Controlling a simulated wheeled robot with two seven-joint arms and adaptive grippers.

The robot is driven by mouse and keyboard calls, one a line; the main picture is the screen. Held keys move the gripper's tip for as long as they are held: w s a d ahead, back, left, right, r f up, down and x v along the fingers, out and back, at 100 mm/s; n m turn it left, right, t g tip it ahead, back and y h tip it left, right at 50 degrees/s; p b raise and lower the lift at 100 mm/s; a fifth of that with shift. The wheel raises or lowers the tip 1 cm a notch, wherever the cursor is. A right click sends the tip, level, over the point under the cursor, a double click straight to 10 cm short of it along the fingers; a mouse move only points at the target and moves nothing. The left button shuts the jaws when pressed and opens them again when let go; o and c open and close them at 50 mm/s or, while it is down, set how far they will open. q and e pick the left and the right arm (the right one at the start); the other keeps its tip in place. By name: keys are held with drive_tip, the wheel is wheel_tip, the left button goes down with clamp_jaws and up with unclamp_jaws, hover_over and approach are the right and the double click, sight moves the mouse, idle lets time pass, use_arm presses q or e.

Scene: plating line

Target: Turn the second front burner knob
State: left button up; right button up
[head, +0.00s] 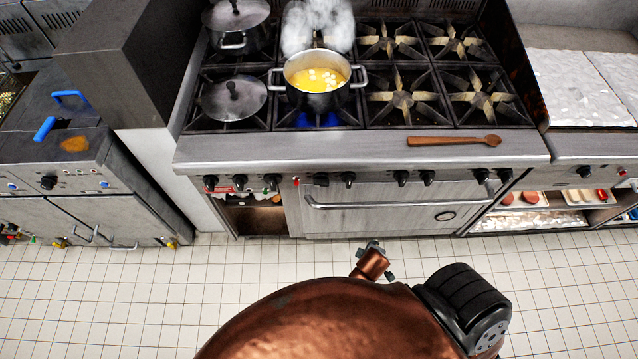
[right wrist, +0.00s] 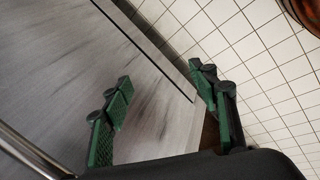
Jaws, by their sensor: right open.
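A row of dark knobs runs along the front panel of the range (head: 360,150) in the head view. The panel's left part carries knobs such as one (head: 239,182) and another (head: 272,182); further right are a pair, one knob (head: 321,180) beside another (head: 349,180). I cannot tell from labels which serves the second front burner. A pot of yellow liquid (head: 316,88) stands on that burner, with a blue flame beneath. My right gripper (right wrist: 160,100) is open and empty, its green fingers before a grey metal panel; no knob shows there. My left gripper is not in view.
An oven door handle (head: 400,201) juts out below the knobs. A wooden spoon (head: 455,140) lies on the front ledge. Steam rises behind the yellow pot. Tiled floor (head: 120,290) lies in front.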

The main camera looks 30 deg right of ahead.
drive_tip(key=w+d+r+n+t+h+b, duration=0.1)
drive_tip(key=w+d+r+n+t+h, duration=0.15)
drive_tip(key=w+r+n, duration=0.3)
drive_tip(key=n+t+h+b, duration=0.35)
drive_tip(key=n+t, duration=0.65)
drive_tip(key=n, duration=0.7)
approach(322, 185)
drive_tip(key=x, duration=0.4)
drive_tip(key=shift+w+r+p, duration=0.1)
drive_tip(key=shift+w+p, duration=0.05)
drive_tip(key=shift+p, duration=0.25)
drive_tip(key=b+x, duration=0.1)
drive_tip(key=x, duration=0.6)
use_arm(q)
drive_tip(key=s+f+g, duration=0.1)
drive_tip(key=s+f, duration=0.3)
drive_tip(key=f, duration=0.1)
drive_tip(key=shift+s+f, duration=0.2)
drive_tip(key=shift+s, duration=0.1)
use_arm(e)
drive_tip(key=shift+m+g, duration=0.25)
drive_tip(key=c, duration=1.1)
